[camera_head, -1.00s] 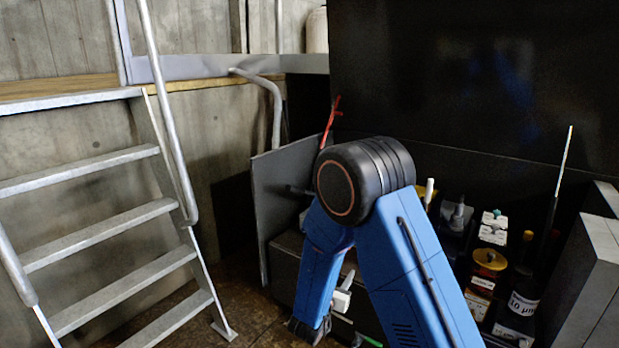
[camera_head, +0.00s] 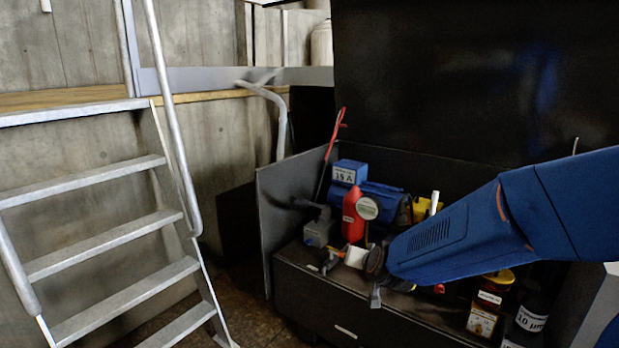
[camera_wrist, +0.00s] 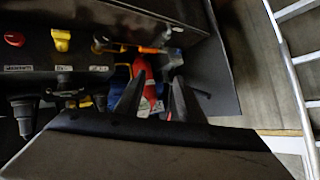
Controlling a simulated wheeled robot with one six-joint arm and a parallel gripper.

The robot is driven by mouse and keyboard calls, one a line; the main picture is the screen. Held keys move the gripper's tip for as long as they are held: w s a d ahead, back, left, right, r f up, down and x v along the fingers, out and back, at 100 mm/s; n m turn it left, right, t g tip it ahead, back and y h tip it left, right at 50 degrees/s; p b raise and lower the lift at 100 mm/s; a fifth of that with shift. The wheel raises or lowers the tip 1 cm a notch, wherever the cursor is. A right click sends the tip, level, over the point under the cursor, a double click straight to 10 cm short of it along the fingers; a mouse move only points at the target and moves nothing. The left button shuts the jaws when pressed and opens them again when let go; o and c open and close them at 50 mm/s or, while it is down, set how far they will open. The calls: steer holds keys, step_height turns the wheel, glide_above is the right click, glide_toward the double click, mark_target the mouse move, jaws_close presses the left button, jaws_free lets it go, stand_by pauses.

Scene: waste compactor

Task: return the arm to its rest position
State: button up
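My blue arm (camera_head: 450,235) reaches in from the right edge of the head view, over a dark open tool cabinet (camera_head: 310,285). Its far end stops in front of the cabinet's contents. In the wrist view my gripper (camera_wrist: 158,82) shows two dark pointed fingers spread apart. No object is held between them. A red bottle (camera_wrist: 149,92) shows behind the gap, at a distance.
The cabinet holds a red bottle (camera_head: 352,215), a blue box (camera_head: 349,172), a brown jar (camera_head: 488,300) and several other items. A metal stair (camera_head: 110,220) with handrails stands at the left. A dark panel (camera_head: 480,80) rises behind the cabinet.

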steer(key=s+d+r+n+g, duration=0.1)
steer(key=s+d, duration=0.4)
steer(key=s, duration=0.7)
steer(key=s+d+r+n+g+h, duration=0.1)
steer(key=s+d, duration=0.4)
steer(key=s, duration=0.7)
steer(key=s+d+r+g, duration=0.2)
steer(key=s+d+g, duration=0.2)
steer(key=s, duration=0.8)
steer(key=shift+d+r+n+h, duration=0.3)
steer(key=shift+d+r+n, duration=0.1)
steer(key=shift+d, duration=0.15)
